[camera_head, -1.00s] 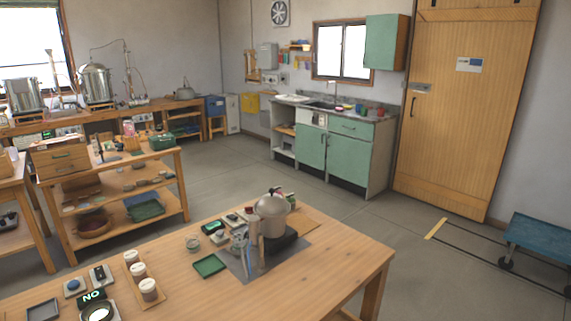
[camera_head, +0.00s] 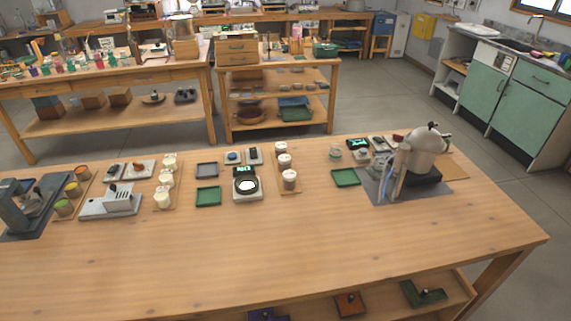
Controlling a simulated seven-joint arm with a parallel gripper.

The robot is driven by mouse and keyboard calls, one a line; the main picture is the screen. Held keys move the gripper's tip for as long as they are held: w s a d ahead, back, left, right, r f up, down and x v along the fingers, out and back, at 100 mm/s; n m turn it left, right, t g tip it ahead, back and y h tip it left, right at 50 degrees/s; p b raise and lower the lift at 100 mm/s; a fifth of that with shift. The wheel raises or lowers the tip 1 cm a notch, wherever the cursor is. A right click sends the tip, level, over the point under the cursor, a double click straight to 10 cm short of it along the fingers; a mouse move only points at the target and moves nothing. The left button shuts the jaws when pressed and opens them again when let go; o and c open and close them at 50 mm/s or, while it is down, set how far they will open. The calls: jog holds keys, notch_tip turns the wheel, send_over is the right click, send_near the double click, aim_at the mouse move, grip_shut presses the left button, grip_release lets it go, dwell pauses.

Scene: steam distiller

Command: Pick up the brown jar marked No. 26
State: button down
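No label can be read at this size, so I cannot tell which jar is marked No. 26. White-lidded jars with brownish sides stand in a row on a wooden strip right of the table's middle; the front one (camera_head: 290,180) is nearest me, with another (camera_head: 284,160) and a third (camera_head: 283,147) behind it. A second row of pale-topped jars (camera_head: 162,198) stands further left. Jars with coloured tops (camera_head: 64,207) stand at the far left. My gripper is not in view.
The wooden table (camera_head: 290,245) is clear along its front. A round device with a lit display (camera_head: 246,186) and green trays (camera_head: 346,177) (camera_head: 208,196) flank the middle jar row. A metal pot (camera_head: 425,150) stands at the right. A grey machine (camera_head: 40,205) stands at the left.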

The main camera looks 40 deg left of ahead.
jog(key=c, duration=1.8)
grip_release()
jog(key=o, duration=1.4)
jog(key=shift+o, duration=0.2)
